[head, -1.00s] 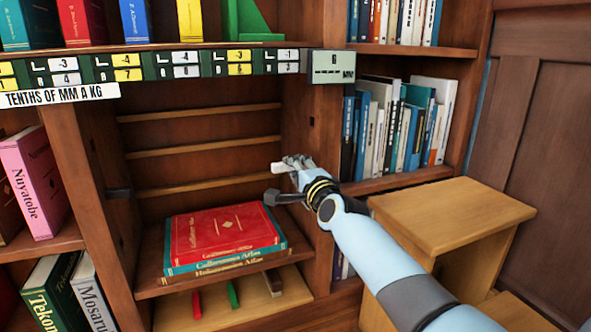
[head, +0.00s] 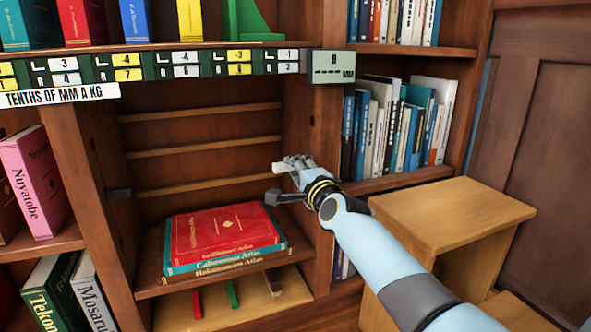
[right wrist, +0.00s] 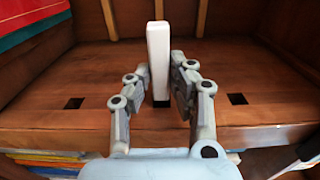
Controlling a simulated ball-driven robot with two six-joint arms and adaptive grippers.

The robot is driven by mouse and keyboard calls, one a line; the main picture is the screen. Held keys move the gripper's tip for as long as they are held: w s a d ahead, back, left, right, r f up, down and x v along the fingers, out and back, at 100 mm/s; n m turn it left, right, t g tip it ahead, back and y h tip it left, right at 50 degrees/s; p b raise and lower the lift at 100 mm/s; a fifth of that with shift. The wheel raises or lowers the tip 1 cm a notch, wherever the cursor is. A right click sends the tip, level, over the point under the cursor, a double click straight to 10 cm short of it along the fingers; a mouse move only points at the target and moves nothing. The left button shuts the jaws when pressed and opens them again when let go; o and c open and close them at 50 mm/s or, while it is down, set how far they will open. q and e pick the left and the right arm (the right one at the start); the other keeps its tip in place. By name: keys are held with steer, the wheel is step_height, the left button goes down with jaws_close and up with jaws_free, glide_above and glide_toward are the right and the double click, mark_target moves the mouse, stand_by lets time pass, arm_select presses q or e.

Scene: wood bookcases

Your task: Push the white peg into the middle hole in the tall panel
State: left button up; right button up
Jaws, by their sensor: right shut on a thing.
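The white peg (right wrist: 158,60) stands upright in the right wrist view between the fingers of my right gripper (right wrist: 158,85), which is shut on it. The tall panel (right wrist: 110,115) lies behind it with a dark hole on the left (right wrist: 74,103) and one on the right (right wrist: 237,99). The middle hole (right wrist: 160,104) shows as a dark patch at the peg's lower end, mostly hidden. I cannot tell whether the tip is inside it. In the head view my right gripper (head: 292,167) is at the panel (head: 322,150), holding the pale peg. My left gripper is out of view.
Red and teal books (head: 225,235) lie stacked on the shelf below the gripper. A wooden step stool (head: 455,215) stands at the right. The bay left of the gripper is open, with slats across its back.

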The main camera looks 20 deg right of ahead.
steer(key=shift+d, duration=1.2)
steer(key=o, duration=0.9)
steer(key=shift+o, duration=0.2)
steer(key=s, duration=1.2)
steer(key=shift+d, duration=0.25)
steer(key=shift+c, duration=0.4)
